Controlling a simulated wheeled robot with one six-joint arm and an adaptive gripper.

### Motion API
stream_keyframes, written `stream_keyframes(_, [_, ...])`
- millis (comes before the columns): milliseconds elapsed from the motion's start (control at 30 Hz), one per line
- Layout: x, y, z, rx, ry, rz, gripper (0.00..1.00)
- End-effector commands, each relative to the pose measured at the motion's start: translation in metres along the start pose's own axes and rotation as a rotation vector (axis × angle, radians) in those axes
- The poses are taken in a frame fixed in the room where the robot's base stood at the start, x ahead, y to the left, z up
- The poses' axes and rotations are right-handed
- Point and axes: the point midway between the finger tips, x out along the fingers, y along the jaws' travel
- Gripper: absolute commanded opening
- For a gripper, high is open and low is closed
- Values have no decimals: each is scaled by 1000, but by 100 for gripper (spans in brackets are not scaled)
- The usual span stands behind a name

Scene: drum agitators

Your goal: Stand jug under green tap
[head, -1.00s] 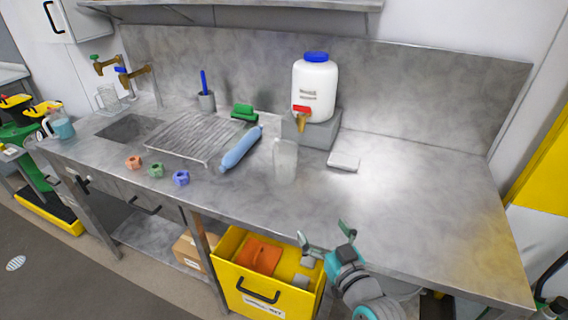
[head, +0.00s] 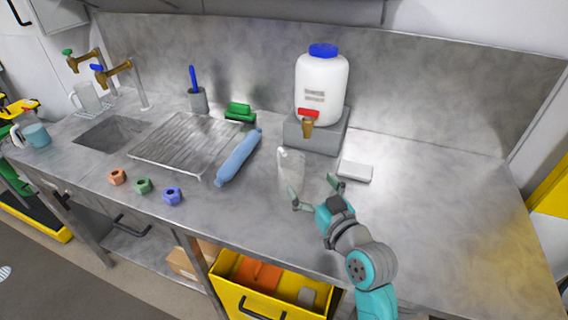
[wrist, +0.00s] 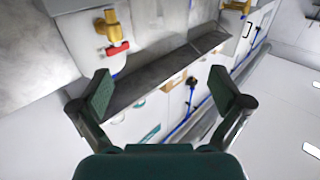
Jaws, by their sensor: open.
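A clear jug (head: 291,170) stands upright on the counter in front of the white container, left of my gripper. My gripper (head: 314,190) is open and empty, with its fingers close to the jug; I cannot tell whether they touch it. The wrist view shows the spread fingers (wrist: 160,92) with no jug visible between them. The green tap (head: 80,56) is on the back wall at the far left, above the sink end. Another clear handled vessel (head: 88,98) stands below it. A blue-topped tap (head: 113,73) is just right of the green one.
The white container (head: 321,90) has a red-handled tap (head: 308,117), also in the wrist view (wrist: 114,38).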

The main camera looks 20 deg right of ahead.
Motion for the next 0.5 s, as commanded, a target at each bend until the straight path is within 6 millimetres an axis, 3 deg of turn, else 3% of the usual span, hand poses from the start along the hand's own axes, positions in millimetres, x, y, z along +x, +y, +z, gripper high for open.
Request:
stream_keyframes(133, [7,0,0,0,0,-1,100])
stream_keyframes(500, [53,-1,1,1,1,-1,100])
